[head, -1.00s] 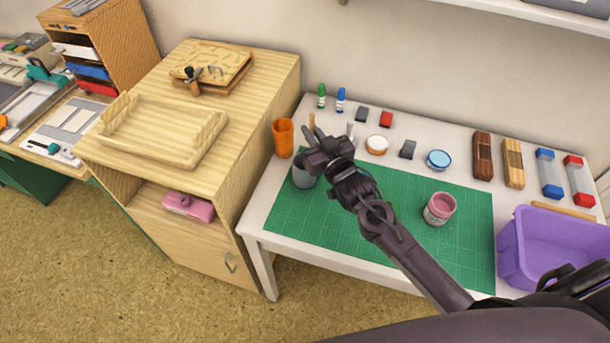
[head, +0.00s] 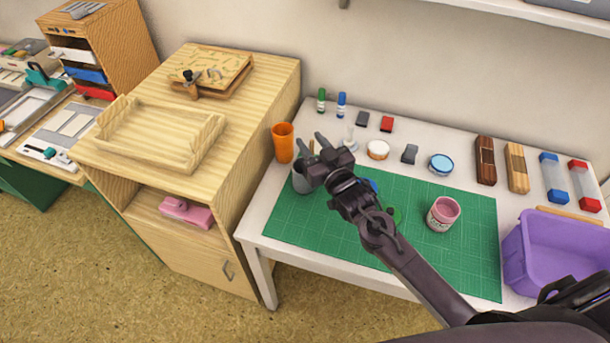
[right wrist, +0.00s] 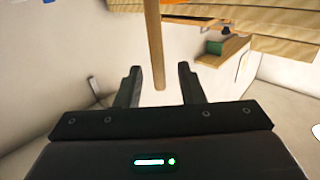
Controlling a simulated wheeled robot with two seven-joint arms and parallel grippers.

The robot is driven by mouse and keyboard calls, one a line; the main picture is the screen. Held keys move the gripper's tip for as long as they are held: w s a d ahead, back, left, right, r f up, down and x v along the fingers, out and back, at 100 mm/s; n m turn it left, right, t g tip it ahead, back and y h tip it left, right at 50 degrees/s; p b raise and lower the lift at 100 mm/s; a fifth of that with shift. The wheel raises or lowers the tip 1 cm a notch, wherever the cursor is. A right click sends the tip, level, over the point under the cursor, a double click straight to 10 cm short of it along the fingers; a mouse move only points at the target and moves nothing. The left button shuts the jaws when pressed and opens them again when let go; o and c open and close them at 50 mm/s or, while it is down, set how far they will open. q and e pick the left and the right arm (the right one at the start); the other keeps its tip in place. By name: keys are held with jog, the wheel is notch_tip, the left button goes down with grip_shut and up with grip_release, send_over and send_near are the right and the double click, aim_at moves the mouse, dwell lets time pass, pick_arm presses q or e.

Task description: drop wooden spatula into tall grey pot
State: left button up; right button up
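The tall grey pot (head: 301,182) stands at the left edge of the green mat, partly covered by my right gripper. My right gripper (head: 311,141) is just above and beside the pot, with its two fingers spread. A short bit of the wooden spatula (head: 312,147) shows between the fingers, over the pot. In the right wrist view the spatula's stick (right wrist: 155,45) passes between the open fingers, with a gap on both sides. Its lower part and how it rests in the pot are hidden in the head view. My left gripper is out of view.
An orange cup (head: 283,142) stands close to the left of the pot. A pink jar (head: 442,213) is on the green mat (head: 330,230). A purple bin (head: 520,260) is at the right. Small pots and blocks line the table's back.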

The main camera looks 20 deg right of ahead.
jog(key=s+d+b, duration=0.1)
jog(key=s, duration=0.6)
jog(key=shift+s+d, duration=0.25)
jog(key=shift+s, duration=0.05)
